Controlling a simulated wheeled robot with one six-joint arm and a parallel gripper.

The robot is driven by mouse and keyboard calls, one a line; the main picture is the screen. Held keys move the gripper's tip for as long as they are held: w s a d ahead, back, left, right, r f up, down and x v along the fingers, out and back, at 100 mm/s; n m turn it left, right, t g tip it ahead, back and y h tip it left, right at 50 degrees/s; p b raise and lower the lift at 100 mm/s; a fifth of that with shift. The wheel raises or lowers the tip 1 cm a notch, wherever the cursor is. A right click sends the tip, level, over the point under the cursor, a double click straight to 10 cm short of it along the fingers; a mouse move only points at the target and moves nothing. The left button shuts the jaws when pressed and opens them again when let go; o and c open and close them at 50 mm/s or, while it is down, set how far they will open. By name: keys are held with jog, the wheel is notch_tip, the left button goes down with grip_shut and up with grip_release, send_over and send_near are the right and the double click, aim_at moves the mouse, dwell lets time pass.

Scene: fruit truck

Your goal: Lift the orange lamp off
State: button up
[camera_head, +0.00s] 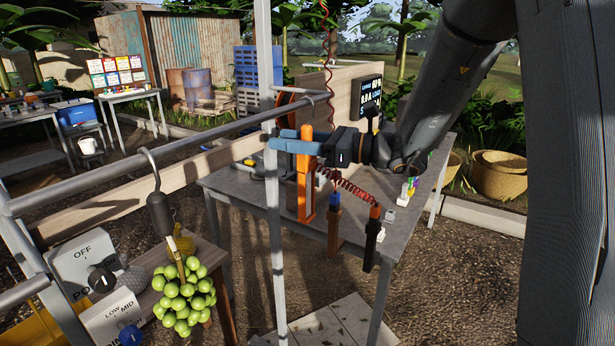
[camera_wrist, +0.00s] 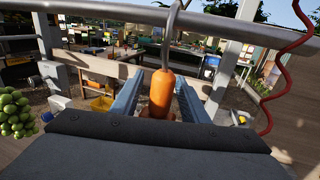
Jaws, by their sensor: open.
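The orange lamp (camera_head: 306,190) hangs upright near the grey post in the head view. In the wrist view the orange lamp (camera_wrist: 160,92) hangs from a grey hook (camera_wrist: 175,40) that reaches up to the rail. My gripper (camera_head: 284,140) has blue fingers and reaches in from the right, level with the lamp's upper part. In the wrist view its two fingers stand apart, one on each side of the lamp. Whether either finger touches the lamp cannot be told. The lamp's lower end is hidden in the wrist view.
A grey rail (camera_head: 180,140) and a thin upright post (camera_head: 272,230) stand close to my gripper. Green fruit (camera_head: 184,298) hangs at the lower left. Tools with a coiled red cord (camera_head: 350,190) hang right of the lamp. A grey table (camera_head: 245,190) stands behind.

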jog(key=shift+c, duration=0.2)
grip_shut()
